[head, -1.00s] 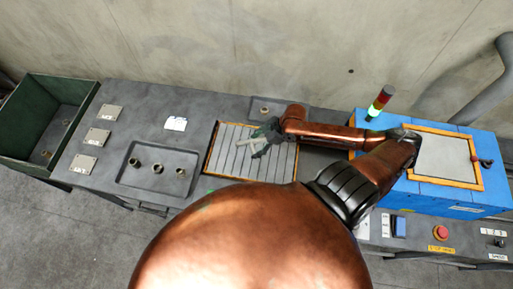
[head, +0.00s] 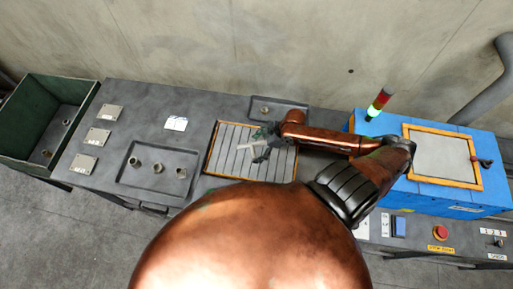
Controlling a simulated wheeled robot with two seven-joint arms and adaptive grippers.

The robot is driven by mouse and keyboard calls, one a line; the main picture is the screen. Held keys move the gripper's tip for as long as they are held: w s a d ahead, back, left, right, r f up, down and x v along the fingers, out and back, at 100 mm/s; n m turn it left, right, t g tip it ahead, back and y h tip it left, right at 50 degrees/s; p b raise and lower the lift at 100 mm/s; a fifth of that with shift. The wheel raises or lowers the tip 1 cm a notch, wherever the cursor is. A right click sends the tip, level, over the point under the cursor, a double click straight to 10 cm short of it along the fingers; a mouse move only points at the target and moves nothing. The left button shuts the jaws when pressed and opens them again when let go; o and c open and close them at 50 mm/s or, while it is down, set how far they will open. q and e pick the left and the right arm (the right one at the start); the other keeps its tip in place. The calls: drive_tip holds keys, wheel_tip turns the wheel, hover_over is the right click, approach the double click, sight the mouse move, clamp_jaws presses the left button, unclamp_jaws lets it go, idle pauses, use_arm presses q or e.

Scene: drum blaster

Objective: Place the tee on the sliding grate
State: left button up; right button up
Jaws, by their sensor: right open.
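The sliding grate (head: 228,163) is a slatted grey panel in an orange frame, in the middle of the bench. My right gripper (head: 259,148) is open over the upper right part of the grate. A small pale grey piece (head: 246,146) shows at its fingertips against the slats. It may be the tee, but it is too small and too partly covered to tell its shape or whether it touches the grate. My left gripper is not in view.
A dark tray (head: 132,181) with several round fittings lies left of the grate. A smaller tray (head: 293,108) with a fitting lies behind it. A green bin (head: 22,122) with fittings stands at the far left. A blue machine (head: 450,197) with a signal light (head: 378,103) stands right.

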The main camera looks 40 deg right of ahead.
drive_tip(key=p+v, duration=0.1)
drive_tip(key=v, duration=1.1)
drive_tip(key=shift+a, duration=0.1)
drive_tip(key=shift+c, duration=0.6)
